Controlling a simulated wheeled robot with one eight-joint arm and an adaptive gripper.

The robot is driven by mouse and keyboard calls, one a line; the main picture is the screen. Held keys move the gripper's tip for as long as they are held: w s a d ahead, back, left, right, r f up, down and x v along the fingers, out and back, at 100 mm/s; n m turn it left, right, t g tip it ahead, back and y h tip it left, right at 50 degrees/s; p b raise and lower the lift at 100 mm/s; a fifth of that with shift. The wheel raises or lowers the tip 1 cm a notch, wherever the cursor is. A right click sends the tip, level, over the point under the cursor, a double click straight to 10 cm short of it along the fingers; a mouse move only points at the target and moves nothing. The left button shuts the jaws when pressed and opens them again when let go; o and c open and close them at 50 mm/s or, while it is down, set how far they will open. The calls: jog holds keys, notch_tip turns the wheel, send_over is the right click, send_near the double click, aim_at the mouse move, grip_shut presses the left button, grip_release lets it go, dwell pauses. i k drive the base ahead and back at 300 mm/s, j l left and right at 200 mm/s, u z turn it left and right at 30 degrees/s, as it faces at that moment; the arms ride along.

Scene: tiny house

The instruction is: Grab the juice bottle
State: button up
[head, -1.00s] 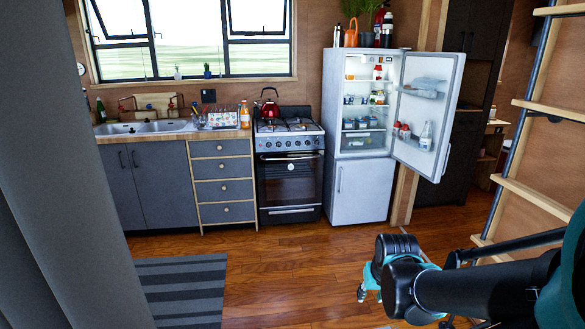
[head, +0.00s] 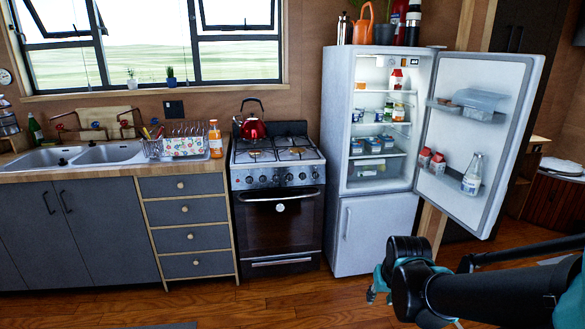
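An orange juice bottle (head: 215,139) stands upright on the counter, at its right end between the dish rack and the stove. My gripper (head: 408,310) is low at the bottom right, in front of the fridge, well apart from the bottle. Its fingers point down and are partly hidden by the arm, so I cannot tell how far they are open. A bottle with a red cap and red label (head: 396,79) also stands on the fridge's top shelf; its contents are too small to make out.
The fridge (head: 369,233) stands with its upper door (head: 500,100) wide open to the right. The stove (head: 277,205) with a red kettle (head: 252,125) is left of it. A dish rack (head: 184,143) and sink (head: 105,154) share the counter.

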aim_at(214, 136)
jog(key=i+j, duration=0.75)
jog(key=j, duration=0.2)
jog(key=i+j+z, duration=0.1)
jog(key=i+j, duration=0.25)
jog(key=j, duration=0.1)
